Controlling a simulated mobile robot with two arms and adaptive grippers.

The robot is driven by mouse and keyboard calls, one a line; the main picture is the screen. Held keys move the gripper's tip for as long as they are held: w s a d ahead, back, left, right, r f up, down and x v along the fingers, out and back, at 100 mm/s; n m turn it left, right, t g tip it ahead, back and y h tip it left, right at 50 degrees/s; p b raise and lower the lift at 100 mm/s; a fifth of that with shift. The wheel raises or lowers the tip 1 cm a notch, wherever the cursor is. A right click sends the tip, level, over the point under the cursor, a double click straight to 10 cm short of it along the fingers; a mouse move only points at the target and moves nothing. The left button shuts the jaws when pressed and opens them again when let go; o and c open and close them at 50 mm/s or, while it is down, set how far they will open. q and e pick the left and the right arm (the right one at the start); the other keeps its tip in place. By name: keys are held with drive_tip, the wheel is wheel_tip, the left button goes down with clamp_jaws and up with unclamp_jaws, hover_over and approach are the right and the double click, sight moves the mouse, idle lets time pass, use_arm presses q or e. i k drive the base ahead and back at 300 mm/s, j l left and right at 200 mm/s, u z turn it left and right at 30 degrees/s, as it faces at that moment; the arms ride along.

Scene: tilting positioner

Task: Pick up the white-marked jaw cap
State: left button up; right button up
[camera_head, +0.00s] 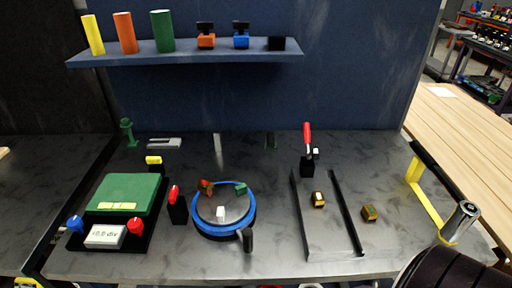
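A small brass and black block with a pale mark on top (318,199) lies between two dark rails on the grey table; it looks like the white-marked jaw cap. A similar block with a darker, olive-brown face (369,213) lies just right of the rails. A round positioner with a blue ring (196,222) stands at the table's middle. It carries a red jaw (206,187), a green jaw (240,188) and a white jaw (221,213). Neither of my grippers is in view.
A red-handled clamp (307,140) stands behind the rails. A green-topped device (130,188) with knobs and a display is at left. A blue shelf (185,55) holds cylinders and small blocks. The table's front middle is clear.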

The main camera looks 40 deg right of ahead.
sight(317, 197)
drive_tip(key=i+l+z, duration=0.1)
drive_tip(key=z, duration=1.55)
